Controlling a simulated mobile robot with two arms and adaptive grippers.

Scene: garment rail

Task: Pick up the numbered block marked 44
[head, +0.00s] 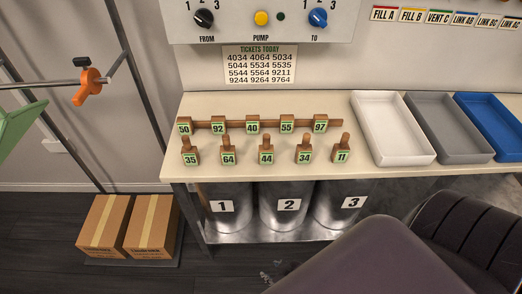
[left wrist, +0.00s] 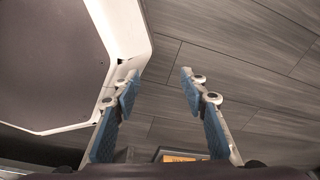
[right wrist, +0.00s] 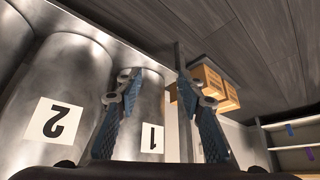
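The block marked 44 (head: 266,157) stands upright on the cream bench, in the middle of the front row. It is a wooden block with a knob on top and a green-edged label. Block 64 (head: 228,158) is on its left and block 34 (head: 304,155) on its right, with small gaps. My right gripper (right wrist: 156,80) is open and empty, low in front of the bench near the bins; only its tips show in the head view (head: 272,276). My left gripper (left wrist: 158,85) is open and empty above the dark floor, outside the head view.
Blocks 35 (head: 190,157) and 11 (head: 342,156) end the front row. Behind it a wooden rack (head: 268,124) bears several numbered blocks. Trays, the nearest white (head: 368,102), fill the bench's right side. Bins, such as bin 2 (head: 287,222), stand below. Cartons (head: 103,235) sit left.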

